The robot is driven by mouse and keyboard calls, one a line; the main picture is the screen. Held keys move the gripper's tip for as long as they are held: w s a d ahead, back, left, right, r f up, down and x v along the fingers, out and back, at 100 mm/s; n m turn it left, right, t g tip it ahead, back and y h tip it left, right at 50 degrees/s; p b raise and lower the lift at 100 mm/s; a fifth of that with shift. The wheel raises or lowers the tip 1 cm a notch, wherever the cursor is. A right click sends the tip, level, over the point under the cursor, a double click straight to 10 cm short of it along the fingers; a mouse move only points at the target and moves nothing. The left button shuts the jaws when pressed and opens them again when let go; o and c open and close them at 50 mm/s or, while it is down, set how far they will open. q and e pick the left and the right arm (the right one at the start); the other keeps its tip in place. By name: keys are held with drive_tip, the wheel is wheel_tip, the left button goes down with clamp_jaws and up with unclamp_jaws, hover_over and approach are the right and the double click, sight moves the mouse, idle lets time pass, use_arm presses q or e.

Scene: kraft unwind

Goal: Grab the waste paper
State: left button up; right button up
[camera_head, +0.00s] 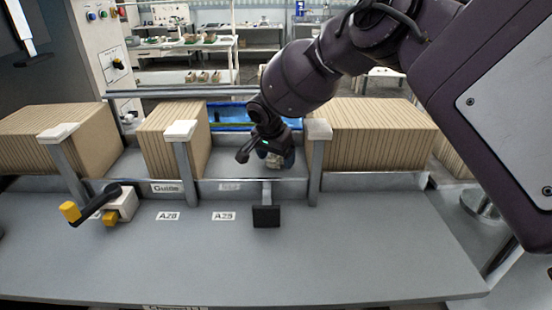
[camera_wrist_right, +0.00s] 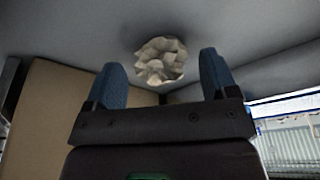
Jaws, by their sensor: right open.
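The waste paper is a crumpled, pale beige ball. In the right wrist view the waste paper (camera_wrist_right: 161,61) lies on a grey surface just beyond the fingertips, roughly between them. In the head view a small part of the waste paper (camera_head: 273,160) shows beside the fingers, mostly hidden by the hand. My right gripper (camera_wrist_right: 160,80) is open and empty, its two blue fingers apart on either side of the line to the paper. In the head view my right gripper (camera_head: 276,163) reaches down into the gap between the cardboard stacks. My left gripper is not in view.
Cardboard stacks (camera_head: 172,137) and (camera_head: 365,135) stand on either side of the gap, with metal posts in front. A blue bin (camera_head: 229,117) is behind. A black-and-yellow handle (camera_head: 95,205) sits on the front ledge (camera_head: 200,260), which is otherwise mostly clear.

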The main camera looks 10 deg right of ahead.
drive_tip(key=shift+f, duration=0.3)
drive_tip(key=c, duration=1)
drive_tip(key=shift+r, duration=0.1)
